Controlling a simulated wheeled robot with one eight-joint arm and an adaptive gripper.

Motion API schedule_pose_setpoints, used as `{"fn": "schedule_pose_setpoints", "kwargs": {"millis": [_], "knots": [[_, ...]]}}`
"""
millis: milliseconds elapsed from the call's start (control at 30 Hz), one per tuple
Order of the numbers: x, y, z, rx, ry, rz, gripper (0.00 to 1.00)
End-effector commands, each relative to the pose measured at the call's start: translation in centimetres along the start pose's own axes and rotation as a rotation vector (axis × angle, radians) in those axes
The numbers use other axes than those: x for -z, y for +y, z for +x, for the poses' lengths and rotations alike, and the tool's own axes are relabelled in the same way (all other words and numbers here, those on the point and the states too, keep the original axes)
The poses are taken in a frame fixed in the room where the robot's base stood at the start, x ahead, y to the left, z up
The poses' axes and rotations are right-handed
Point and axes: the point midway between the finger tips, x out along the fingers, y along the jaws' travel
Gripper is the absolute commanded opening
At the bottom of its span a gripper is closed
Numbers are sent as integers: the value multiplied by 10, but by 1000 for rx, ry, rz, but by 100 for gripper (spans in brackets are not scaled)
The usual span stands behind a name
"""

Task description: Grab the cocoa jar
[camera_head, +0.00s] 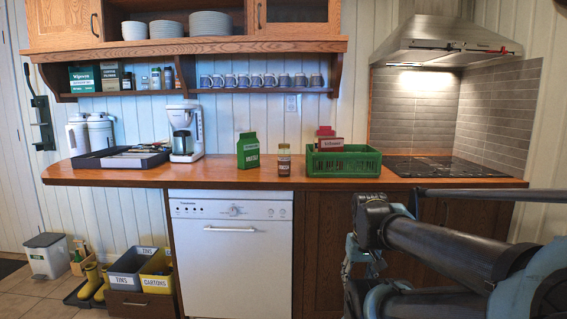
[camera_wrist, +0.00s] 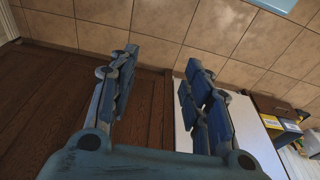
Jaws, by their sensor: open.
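My gripper (camera_head: 364,262) is below counter height, in front of the dark cabinet, to the right of and lower than the jar. In the wrist view my gripper (camera_wrist: 160,72) has its two blue fingers apart with nothing between them. The jar is not in the wrist view.
A green carton (camera_head: 248,151) stands just left of the jar. The green crate (camera_head: 343,163) holds a red-topped item. The coffee maker (camera_head: 185,132) and dark tray (camera_head: 92,159) stand further left. The counter edge (camera_head: 230,184) lies above the white dishwasher (camera_head: 231,250).

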Motion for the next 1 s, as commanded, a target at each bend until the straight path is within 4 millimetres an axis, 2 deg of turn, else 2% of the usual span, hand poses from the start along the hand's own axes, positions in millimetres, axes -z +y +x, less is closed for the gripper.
{"fn": "schedule_pose_setpoints", "kwargs": {"millis": [67,167,200,267,333,467,700,1000], "knots": [[0,0,0,0,0,0,47],[-4,-2,-7,7,16,-6,70],[-1,-4,-10,17,25,-14,74],[10,-10,-16,41,44,-36,74],[32,-23,-26,85,79,-75,74],[84,-48,-53,184,181,-168,74],[191,-90,-110,334,415,-314,74],[328,-120,-184,425,734,-420,74]]}}
